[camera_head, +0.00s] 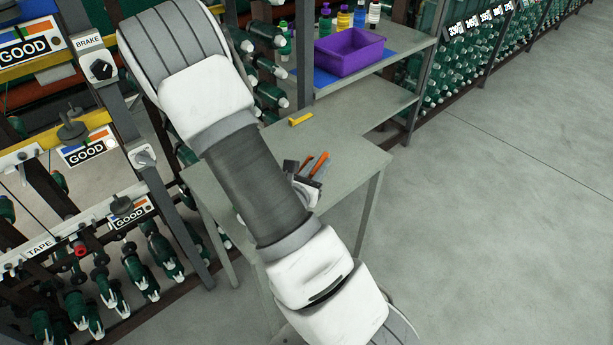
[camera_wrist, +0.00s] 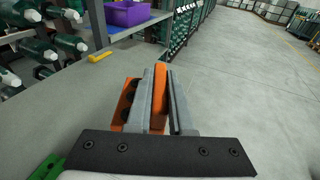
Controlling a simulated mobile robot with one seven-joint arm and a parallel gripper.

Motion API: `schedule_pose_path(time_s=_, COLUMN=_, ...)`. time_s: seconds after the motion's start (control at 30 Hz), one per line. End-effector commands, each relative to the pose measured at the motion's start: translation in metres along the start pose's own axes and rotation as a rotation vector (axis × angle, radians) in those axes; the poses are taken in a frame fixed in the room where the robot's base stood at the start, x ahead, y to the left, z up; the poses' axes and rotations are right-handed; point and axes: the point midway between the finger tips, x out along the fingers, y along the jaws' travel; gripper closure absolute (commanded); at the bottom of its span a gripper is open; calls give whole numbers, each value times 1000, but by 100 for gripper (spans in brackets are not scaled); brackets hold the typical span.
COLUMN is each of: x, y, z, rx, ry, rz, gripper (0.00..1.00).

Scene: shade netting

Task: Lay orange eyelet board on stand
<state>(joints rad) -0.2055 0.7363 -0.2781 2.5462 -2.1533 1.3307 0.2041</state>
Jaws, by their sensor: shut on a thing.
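My gripper (camera_wrist: 162,72) is shut on an orange piece (camera_wrist: 160,88), which I take for the orange eyelet board. It stands on edge between the two grey fingers. An orange face with dark round holes (camera_wrist: 127,102) shows just left of the left finger; I cannot tell whether it is the same piece. In the head view my gripper (camera_head: 309,169) is above the grey table (camera_head: 352,150), partly hidden by my arm, with orange (camera_head: 319,164) showing at it. I cannot make out the stand for certain in either view.
A small yellow object (camera_head: 300,119) lies on the table's far part. A purple bin (camera_head: 348,50) and several bottles stand on the shelf behind. A green piece (camera_wrist: 46,168) shows at the wrist view's lower left. Racks of green spools line the left; open floor lies right.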

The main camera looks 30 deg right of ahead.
Motion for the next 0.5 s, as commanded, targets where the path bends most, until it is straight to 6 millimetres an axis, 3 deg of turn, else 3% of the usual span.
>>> schedule_pose_path(time_s=0.23, x=6, y=3, z=-11, rx=5, ry=2, rz=4, gripper=100)
schedule_pose_path(time_s=0.5, x=41, y=33, z=-28, rx=-1, ry=1, rz=3, gripper=100)
